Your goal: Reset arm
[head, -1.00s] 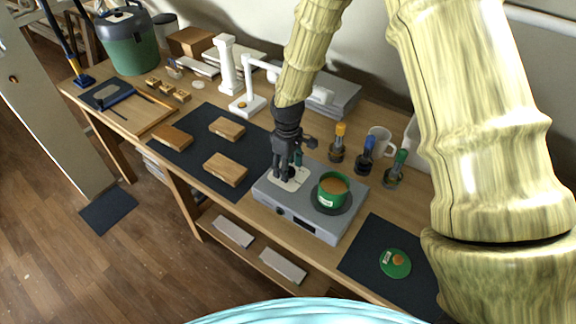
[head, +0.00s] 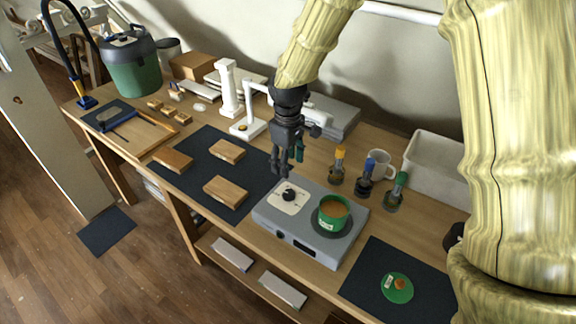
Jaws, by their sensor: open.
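My gripper (head: 283,168) hangs from my pale bamboo-like arm, above the back left part of a grey hot plate (head: 288,235). It is open, points down and holds nothing that I can see. Below it, a black knob (head: 289,195) on a cream plate shows on the hot plate, apart from the fingers. A green pot (head: 333,212) with brown contents stands on the round dark burner to the right.
Three bottles with yellow, blue and green tops, a white mug (head: 378,163) and a white bin (head: 432,168) stand behind. A white lamp-like stand (head: 250,127) is left of my gripper. Wooden blocks lie on a dark mat (head: 192,180). A green disc (head: 398,288) lies front right.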

